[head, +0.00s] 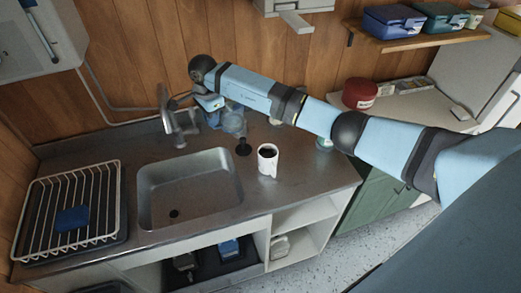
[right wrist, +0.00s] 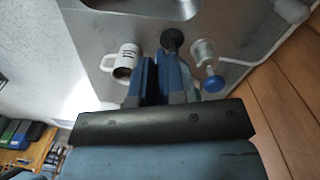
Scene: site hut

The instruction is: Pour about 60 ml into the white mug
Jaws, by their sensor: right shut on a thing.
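The white mug (head: 268,160) stands upright on the steel counter right of the sink, its inside dark. It also shows in the right wrist view (right wrist: 125,60), left of my fingers and apart from them. My right gripper (head: 211,106) is by the tap, above the counter. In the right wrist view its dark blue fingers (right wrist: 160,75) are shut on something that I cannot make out. A clear vessel (head: 233,121) shows beside the gripper; the wrist view has a clear vessel with a blue end (right wrist: 204,58) right of the fingers. My left gripper is not in view.
The sink (head: 188,188) with its tap (head: 176,125) lies left of the mug. A black plunger-like thing (head: 243,148) stands between sink and mug. A wire rack (head: 72,208) holds a blue thing. A red tin (head: 359,93) is at the right.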

